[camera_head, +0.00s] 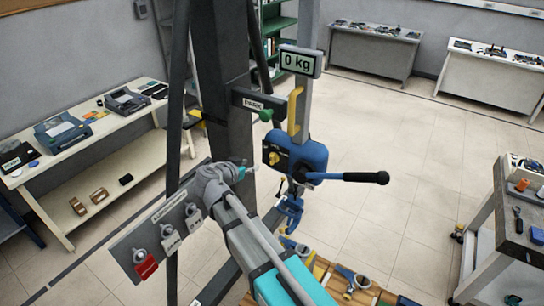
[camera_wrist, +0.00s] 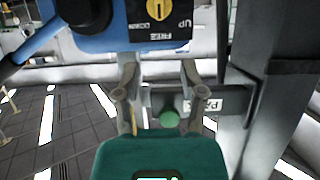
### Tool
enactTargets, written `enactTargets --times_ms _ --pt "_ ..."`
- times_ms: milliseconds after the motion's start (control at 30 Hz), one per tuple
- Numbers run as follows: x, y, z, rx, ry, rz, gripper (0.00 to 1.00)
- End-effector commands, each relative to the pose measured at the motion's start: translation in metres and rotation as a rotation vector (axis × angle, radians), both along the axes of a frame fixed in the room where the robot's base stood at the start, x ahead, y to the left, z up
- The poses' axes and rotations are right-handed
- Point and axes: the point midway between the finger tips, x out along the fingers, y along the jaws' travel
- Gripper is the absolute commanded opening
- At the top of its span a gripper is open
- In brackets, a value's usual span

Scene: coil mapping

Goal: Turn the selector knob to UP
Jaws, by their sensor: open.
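The selector knob (camera_wrist: 157,9) is a yellow disc with a dark slot on a black plate (camera_wrist: 160,34) at the top of the wrist view. The plate reads UP at the right, with other small lettering below the knob that is hard to read. Which label the knob points to I cannot tell. In the head view the yellow knob (camera_head: 273,158) sits on the front of the blue hoist box (camera_head: 308,158). My gripper (camera_wrist: 162,92) is open and empty, its two fingers apart below the plate, not touching the knob. In the head view the fingers are small and hard to make out left of the box.
A blue lever with black handle (camera_head: 367,177) sticks out right of the box. A green knob (camera_wrist: 169,119) on a labelled bar shows beyond my fingers. A dark post (camera_head: 222,70) and a panel with hanging tags (camera_head: 160,240) stand close by.

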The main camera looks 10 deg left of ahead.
Motion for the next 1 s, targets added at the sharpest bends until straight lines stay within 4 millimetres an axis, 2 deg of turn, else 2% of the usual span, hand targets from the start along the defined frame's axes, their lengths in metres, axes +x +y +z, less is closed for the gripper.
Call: enactTargets --times_ms 267,467,667,1000 --pt "0.001 -0.001 -0.001 -0.001 0.001 -0.001 0.53" --pt "0.010 -0.004 -0.005 -0.001 0.002 -0.001 0.53" --pt "0.028 -0.010 -0.015 0.000 0.002 -0.003 0.53" --pt "0.073 -0.025 -0.035 -0.001 0.001 -0.003 0.53"
